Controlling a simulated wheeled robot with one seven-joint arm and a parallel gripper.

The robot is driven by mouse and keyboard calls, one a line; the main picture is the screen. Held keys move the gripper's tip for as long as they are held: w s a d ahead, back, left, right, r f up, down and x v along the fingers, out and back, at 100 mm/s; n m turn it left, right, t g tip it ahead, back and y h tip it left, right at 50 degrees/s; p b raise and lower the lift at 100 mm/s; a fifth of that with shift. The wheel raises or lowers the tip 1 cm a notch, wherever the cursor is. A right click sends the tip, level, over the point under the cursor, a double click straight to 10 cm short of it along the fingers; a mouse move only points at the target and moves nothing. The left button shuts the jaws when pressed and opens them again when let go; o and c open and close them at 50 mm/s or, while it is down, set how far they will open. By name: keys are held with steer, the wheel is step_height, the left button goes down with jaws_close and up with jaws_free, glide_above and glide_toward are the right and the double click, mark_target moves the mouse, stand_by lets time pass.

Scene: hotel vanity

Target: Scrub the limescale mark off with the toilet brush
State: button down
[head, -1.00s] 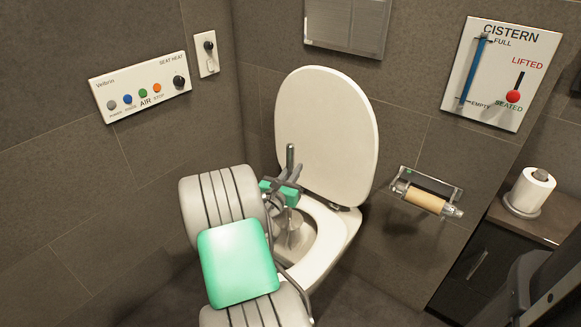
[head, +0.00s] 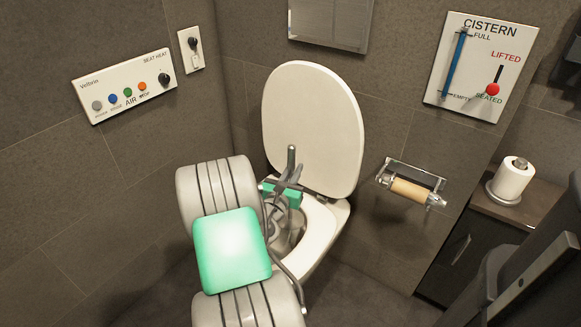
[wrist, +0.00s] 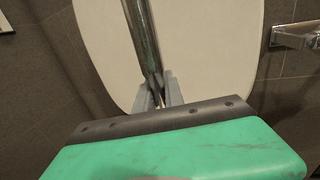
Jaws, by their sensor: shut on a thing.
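My gripper (head: 288,182) is shut on the metal handle of the toilet brush (head: 291,158), above the toilet bowl. The handle stands nearly upright in the head view, and in the wrist view the handle (wrist: 142,40) rises between the fingers (wrist: 158,92). The brush head is hidden behind my arm and down in the bowl. The toilet (head: 322,235) has its lid (head: 315,125) raised. The limescale mark cannot be made out; my arm covers much of the bowl.
A holder with a bare cardboard roll (head: 408,192) is on the wall right of the toilet. A spare paper roll (head: 512,180) stands on a dark cabinet (head: 470,255). A button panel (head: 125,85) and a cistern panel (head: 480,68) are on the walls.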

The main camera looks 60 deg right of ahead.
steer(key=shift+s, duration=0.1)
step_height(320, 180, up, 5)
steer(key=p, duration=0.5)
stand_by(0.3)
